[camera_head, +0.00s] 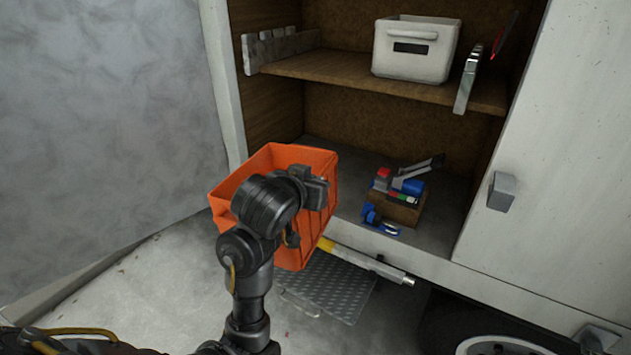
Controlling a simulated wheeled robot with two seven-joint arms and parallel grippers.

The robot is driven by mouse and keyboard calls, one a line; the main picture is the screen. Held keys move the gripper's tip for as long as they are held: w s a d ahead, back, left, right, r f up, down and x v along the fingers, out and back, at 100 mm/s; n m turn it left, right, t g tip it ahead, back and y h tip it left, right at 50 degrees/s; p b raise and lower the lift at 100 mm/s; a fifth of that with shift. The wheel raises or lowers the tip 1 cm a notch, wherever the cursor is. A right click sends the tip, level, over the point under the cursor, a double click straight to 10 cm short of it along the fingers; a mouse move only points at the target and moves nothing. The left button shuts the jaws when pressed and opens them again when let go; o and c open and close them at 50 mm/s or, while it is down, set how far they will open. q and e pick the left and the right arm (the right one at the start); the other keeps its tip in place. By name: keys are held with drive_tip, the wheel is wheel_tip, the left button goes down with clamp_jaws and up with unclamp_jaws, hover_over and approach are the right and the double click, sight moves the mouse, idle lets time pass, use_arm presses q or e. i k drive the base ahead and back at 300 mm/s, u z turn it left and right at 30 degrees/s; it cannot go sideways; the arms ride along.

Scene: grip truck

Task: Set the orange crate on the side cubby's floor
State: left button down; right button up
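The orange crate (319,224) hangs at the left front of the side cubby, partly across the front edge of the cubby's floor (345,156) and above the step below. My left gripper (316,190) is at the crate's near right rim and appears shut on it. Its fingertips are largely hidden by the wrist, and the forearm covers part of the crate's near wall. I cannot tell whether the crate's underside touches the floor edge. My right gripper is not in view.
A small wooden box (398,207) with coloured items stands on the cubby floor, with a blue item (378,222) before it. A shelf (345,71) above bears a white bin (414,52). A yellow-and-silver bar (365,262) and metal step (325,287) lie below.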

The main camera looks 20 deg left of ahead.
sight(343, 176)
drive_tip(key=u, duration=1.35)
drive_tip(key=k, duration=0.45)
drive_tip(key=z, duration=1.65)
drive_tip(key=i, duration=0.5)
